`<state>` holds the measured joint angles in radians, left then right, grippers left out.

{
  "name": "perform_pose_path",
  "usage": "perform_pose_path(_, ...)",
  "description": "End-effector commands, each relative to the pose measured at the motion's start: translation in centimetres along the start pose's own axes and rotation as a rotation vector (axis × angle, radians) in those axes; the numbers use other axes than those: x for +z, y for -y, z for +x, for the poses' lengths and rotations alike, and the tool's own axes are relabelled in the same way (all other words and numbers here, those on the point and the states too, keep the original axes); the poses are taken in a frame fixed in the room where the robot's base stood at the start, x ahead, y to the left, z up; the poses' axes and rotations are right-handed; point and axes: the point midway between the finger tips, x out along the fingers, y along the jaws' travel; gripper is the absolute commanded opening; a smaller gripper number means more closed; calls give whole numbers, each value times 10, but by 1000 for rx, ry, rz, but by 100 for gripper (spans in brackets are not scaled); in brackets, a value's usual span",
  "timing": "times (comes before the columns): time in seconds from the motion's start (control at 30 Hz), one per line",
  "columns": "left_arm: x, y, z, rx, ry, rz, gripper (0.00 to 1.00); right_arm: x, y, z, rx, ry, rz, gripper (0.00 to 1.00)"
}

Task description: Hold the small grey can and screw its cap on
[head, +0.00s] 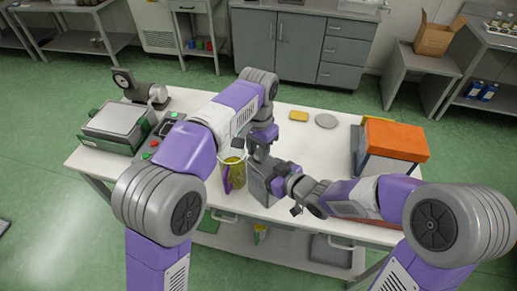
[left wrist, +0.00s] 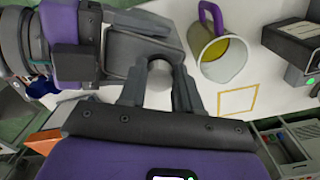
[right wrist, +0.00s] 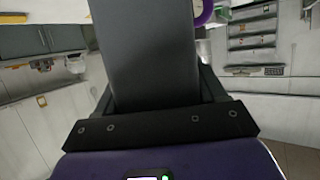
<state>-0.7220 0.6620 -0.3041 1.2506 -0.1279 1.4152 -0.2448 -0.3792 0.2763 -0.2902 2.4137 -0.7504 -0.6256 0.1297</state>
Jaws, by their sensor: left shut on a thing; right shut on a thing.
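The small grey can (head: 258,183) is upright at the table's front middle, and its body fills the middle of the right wrist view (right wrist: 145,55). My right gripper (head: 282,184) is shut on the can's body from the right. My left gripper (head: 260,142) is above the can, pointing down. In the left wrist view, the left fingers (left wrist: 158,92) are shut on a pale round cap (left wrist: 160,74) at the can's top (left wrist: 135,48). I cannot tell whether the cap is seated on the can's neck.
A clear jug (head: 233,173) with yellow liquid and a purple handle stands close left of the can. A yellow block (head: 299,116) and a grey disc (head: 326,121) lie behind. An orange-topped stack (head: 396,138) is at right, a press-like device (head: 117,127) at left.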

Motion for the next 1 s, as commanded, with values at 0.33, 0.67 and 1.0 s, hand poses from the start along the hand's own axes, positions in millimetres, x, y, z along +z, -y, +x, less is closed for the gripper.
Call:
perform_pose_path(0.33, -2, 6, 0, 2, -4, 751, 5, -1, 0, 0, 0, -2, -1, 0)
perform_pose_path(0.67, -7, 8, 0, -1, -4, 1452, 5, 0, 0, 0, -1, -1, -1, 0)
perform_pose_path(1.0, -12, 6, 1, -2, -5, 2170, 5, 0, 0, 0, -1, -1, -1, 0)
